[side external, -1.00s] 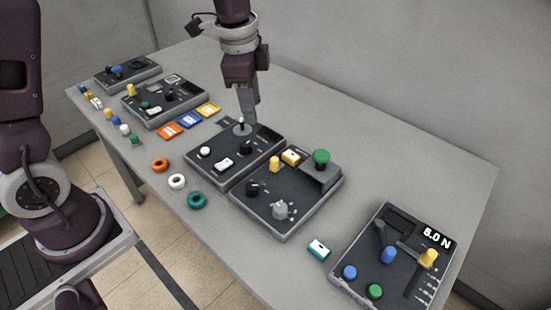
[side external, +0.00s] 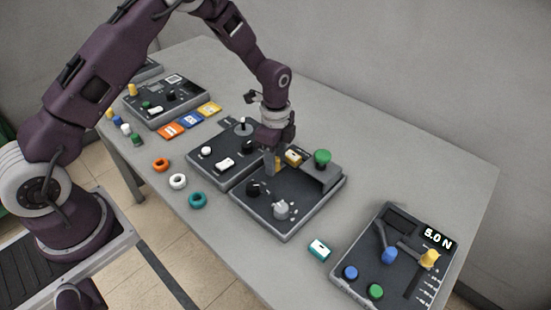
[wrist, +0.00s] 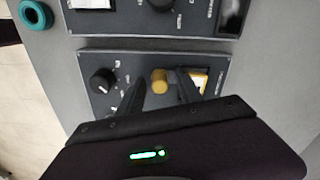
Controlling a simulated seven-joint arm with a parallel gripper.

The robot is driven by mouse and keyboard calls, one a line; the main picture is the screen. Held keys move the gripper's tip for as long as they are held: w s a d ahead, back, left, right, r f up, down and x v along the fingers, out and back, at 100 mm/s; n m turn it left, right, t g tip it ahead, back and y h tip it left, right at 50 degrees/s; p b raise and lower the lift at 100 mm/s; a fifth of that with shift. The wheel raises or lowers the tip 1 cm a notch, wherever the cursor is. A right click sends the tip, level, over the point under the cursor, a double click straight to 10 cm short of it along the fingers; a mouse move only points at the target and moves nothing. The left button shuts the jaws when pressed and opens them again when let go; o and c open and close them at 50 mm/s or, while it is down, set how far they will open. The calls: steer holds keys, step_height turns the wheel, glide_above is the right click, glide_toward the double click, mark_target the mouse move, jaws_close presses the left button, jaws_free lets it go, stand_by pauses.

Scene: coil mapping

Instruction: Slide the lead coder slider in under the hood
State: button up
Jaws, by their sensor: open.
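My gripper (wrist: 160,83) is open above the near control panel, its fingers pointing down. In the wrist view a yellow knob (wrist: 159,76) shows between the two fingers, not gripped; whether the fingertips reach its level I cannot tell. In the side view my gripper (side external: 273,163) partly hides this yellow knob (side external: 278,163). A grey raised cover, apparently the hood (side external: 318,173), sits at the panel's right end with a green knob (side external: 322,157) on top. A yellow-and-white block (side external: 293,157) stands beside the yellow knob. Which part is the lead coder slider is not labelled legibly.
The table behind is clear.

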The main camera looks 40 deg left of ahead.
jaws_close()
stand_by(1.3)
